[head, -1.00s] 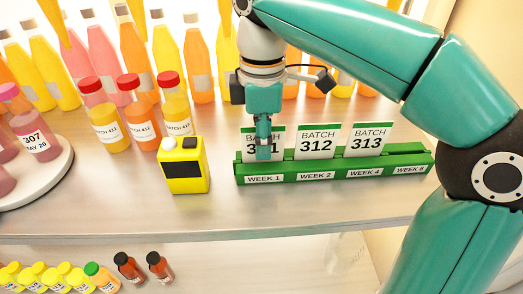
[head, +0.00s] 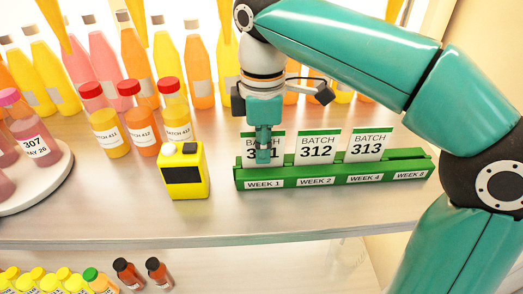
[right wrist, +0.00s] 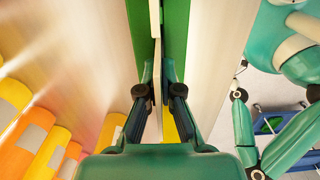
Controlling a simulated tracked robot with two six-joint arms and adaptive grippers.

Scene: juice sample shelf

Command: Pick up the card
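The card marked 311 (head: 276,141) stands at the left end of the green rack (head: 336,180), in the slot labelled WEEK 1. It is white with a green top band, and part of its number is hidden by my fingers. My right gripper (head: 263,157) points down over this card from above. In the right wrist view my right gripper (right wrist: 157,82) has one finger on each side of the card (right wrist: 157,100). The fingertips are close together and look shut on it. The card still sits in the rack. My left gripper is not in view.
Cards 312 (head: 317,147) and 313 (head: 368,145) stand to the right in the same rack. A yellow device (head: 184,172) stands left of the rack. Capped bottles (head: 139,120) and a round white tray (head: 50,187) are farther left. The shelf front is clear.

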